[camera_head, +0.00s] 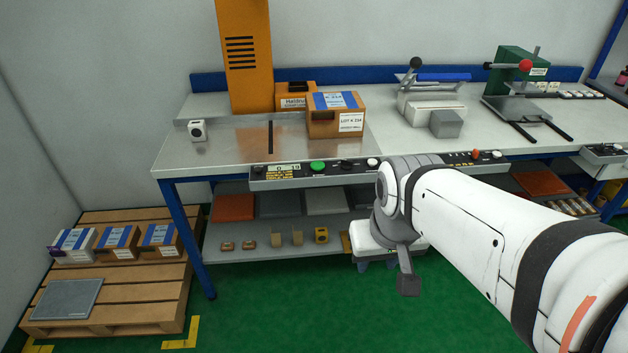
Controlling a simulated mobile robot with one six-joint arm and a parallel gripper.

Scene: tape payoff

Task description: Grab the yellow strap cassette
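A small yellow block with a dark round hole (321,235), which looks like the yellow strap cassette, stands on the lower shelf (225,240) of the workbench, near its front edge. My gripper (408,286) hangs in front of the bench, to the right of the yellow block and lower in the picture. I see only a dark finger shape from the side. The two fingers cannot be told apart, so its opening is unclear. Nothing shows in it. The gripper and the yellow block are apart.
Tan pieces (276,239) stand left of the yellow block on the shelf. Coloured trays sit behind. The worktop (220,150) and a front button panel (318,173) overhang the shelf. A blue leg (188,240) and pallet (150,285) stand left. Green floor in front is clear.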

